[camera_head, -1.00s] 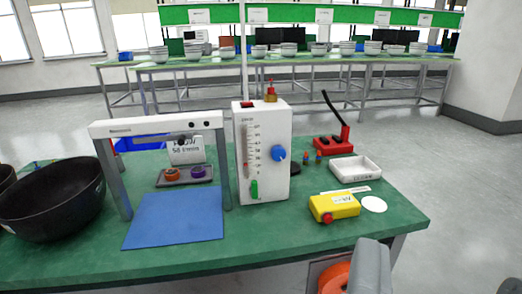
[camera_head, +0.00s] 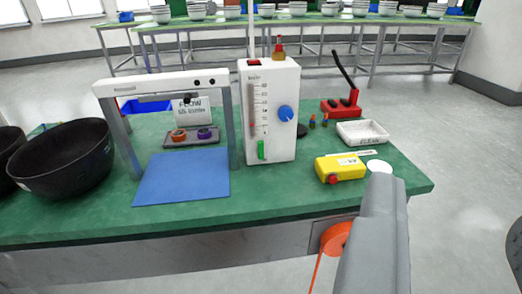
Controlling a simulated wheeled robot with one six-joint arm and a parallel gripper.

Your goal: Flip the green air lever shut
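The green lever (camera_head: 261,150) sits low on the front of a white box (camera_head: 284,140), at the left of its face. It stands upright as seen from here. The box face also has a vertical scale (camera_head: 260,105) and a blue knob (camera_head: 286,113). A grey part of my arm or gripper (camera_head: 374,245) rises from the bottom edge, right of centre.
A white frame (camera_head: 160,84) over a blue mat (camera_head: 182,177) stands left of the box, with black bowls (camera_head: 65,165) beyond. A yellow device (camera_head: 340,168), white tray (camera_head: 362,133) and red lever press (camera_head: 341,105) lie right. An orange reel (camera_head: 336,238) shows below the table's front edge.

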